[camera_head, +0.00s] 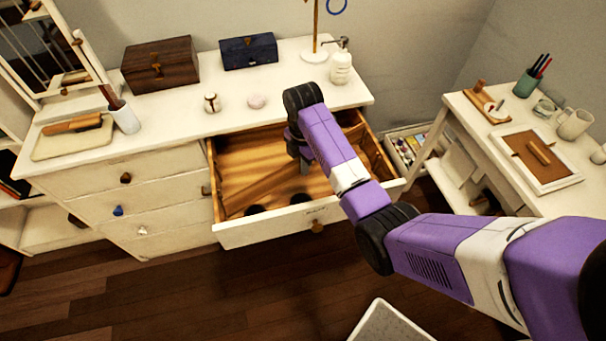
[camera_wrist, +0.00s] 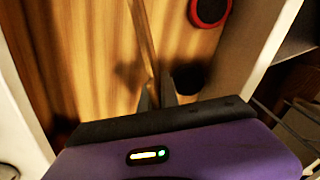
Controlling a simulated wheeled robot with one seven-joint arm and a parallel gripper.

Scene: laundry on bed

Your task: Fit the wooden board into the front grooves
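The open wooden drawer (camera_head: 325,215) sticks out of the white dresser. The thin wooden board (camera_head: 272,186) stands on edge inside it, slanting across the floor of the drawer. In the wrist view the board (camera_wrist: 145,38) shows as a narrow strip running down between my fingertips. My gripper (camera_wrist: 157,92) points down into the drawer with a grey finger on each side of the board, seemingly closed on it. In the head view my arm hides the fingertips. The front grooves cannot be made out in either view.
Dark round items lie near the drawer front (camera_head: 254,210); the wrist view shows a red-rimmed one (camera_wrist: 208,10) and a black one (camera_wrist: 188,78) close to my fingers. The drawer walls are close on both sides. A white side table (camera_head: 480,120) stands right.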

